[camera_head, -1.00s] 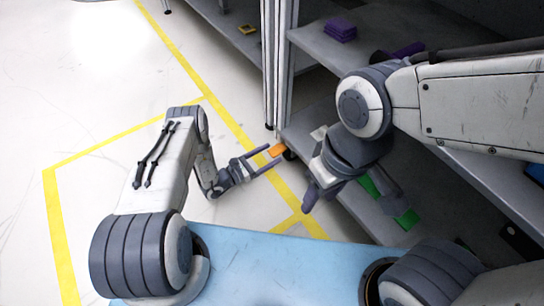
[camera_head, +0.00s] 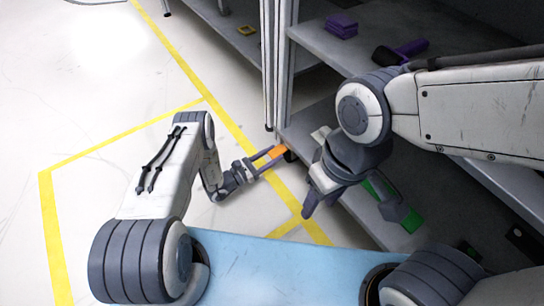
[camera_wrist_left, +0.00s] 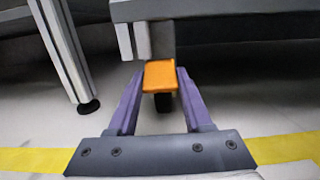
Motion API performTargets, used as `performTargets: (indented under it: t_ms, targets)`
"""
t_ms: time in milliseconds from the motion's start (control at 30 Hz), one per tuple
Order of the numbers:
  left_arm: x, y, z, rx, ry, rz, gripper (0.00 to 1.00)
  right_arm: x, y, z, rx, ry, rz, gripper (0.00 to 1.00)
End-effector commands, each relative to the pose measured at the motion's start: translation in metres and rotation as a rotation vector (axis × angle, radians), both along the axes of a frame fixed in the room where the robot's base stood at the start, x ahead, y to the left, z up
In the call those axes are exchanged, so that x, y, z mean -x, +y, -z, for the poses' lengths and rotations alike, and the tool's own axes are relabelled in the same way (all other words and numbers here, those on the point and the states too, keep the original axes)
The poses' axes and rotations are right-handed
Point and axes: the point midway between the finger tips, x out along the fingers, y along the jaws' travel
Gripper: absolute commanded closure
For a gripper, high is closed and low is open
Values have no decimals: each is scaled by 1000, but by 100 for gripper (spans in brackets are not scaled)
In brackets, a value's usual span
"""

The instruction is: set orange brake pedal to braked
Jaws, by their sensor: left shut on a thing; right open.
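The orange brake pedal (camera_head: 277,151) sits low at the near corner of the grey shelf unit, by a dark caster. It shows larger in the left wrist view (camera_wrist_left: 161,76), sticking out from under the shelf edge. My left gripper (camera_head: 270,158) reaches it from the left, with its purple fingers on either side of the pedal, shut on it. In the left wrist view the left gripper (camera_wrist_left: 159,82) has the pedal between its fingertips. My right gripper (camera_head: 312,200) hangs empty and open in front of the lower shelf, a little right of the pedal.
The lower shelf (camera_head: 370,215) holds a green object (camera_head: 411,220). The upper shelf holds a purple stack (camera_head: 341,26) and a purple-handled tool (camera_head: 405,50). A metal post (camera_head: 270,70) stands behind the pedal. The yellow-lined floor at left is clear.

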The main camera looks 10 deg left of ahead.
Motion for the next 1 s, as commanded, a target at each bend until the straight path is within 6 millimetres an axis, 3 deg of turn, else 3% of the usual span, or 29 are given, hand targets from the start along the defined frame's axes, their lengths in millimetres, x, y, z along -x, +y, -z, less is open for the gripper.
performTargets:
  t_ms: [233,267,333,733,1000]
  targets:
    - [1,-1,1,5,-3,2,100,0,0,1,0,0,0,50]
    - [1,-1,1,5,-3,2,46,0,0,1,0,0,0,50]
    - [1,-1,1,5,-3,2,20,0,0,1,0,0,0,50]
    - [4,4,0,5,-3,-1,20,0,0,-3,0,0,0,50]
    - [36,40,1,6,-1,-6,20,0,0,-28,0,0,0,50]
